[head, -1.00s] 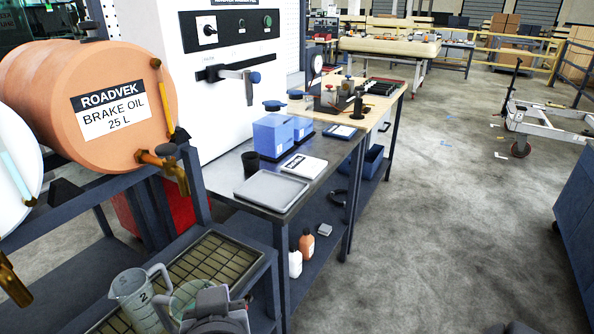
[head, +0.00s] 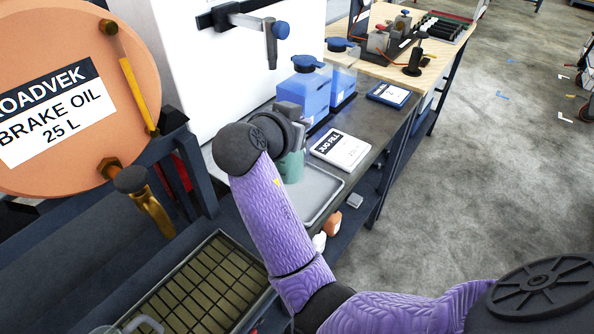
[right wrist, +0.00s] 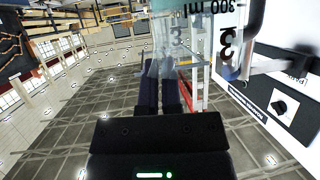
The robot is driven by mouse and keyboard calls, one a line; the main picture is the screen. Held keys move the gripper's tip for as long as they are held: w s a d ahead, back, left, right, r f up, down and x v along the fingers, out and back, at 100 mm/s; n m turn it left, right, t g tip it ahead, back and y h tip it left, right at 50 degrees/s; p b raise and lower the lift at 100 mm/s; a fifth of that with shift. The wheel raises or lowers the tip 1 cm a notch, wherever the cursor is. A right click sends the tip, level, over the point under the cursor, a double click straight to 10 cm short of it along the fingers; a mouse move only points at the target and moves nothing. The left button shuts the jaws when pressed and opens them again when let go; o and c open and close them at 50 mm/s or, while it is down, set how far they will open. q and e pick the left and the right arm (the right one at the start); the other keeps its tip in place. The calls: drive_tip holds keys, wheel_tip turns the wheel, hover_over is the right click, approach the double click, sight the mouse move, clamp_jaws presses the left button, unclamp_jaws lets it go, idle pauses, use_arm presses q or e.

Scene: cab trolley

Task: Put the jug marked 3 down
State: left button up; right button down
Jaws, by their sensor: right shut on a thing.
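The jug marked 3 (head: 291,168) shows in the head view as a greenish see-through body, mostly hidden behind my right gripper and forearm. It is at the grey tray (head: 322,186) on the dark bench; I cannot tell whether its base touches the tray. In the right wrist view the jug (right wrist: 200,28) shows its black "3" and "300 ml" marks upside down at the top. My right gripper (head: 293,118) is shut on the jug; its dark fingers (right wrist: 165,92) reach toward it in the wrist view. My left gripper is out of view.
A white "JUG FILL" card (head: 341,150) lies right beside the tray. Blue-lidded containers (head: 303,90) stand behind it. At left are a brake oil drum (head: 70,110) with a brass tap (head: 150,205) and a drip grate (head: 190,290). Another jug (head: 130,327) is partly visible at bottom left.

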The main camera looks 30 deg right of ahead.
drive_tip(key=w+d+r+m+g+h+p, duration=0.1)
drive_tip(key=w+d+r+m+g, duration=0.1)
drive_tip(key=w+d, duration=0.1)
wheel_tip(320, 180, down, 10)
drive_tip(key=b, duration=0.1)
drive_tip(key=shift+b, duration=0.4)
drive_tip(key=c, duration=0.8)
unclamp_jaws()
drive_tip(key=shift+f, duration=0.1)
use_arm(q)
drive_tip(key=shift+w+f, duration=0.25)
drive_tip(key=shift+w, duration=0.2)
use_arm(e)
drive_tip(key=shift+o, duration=0.2)
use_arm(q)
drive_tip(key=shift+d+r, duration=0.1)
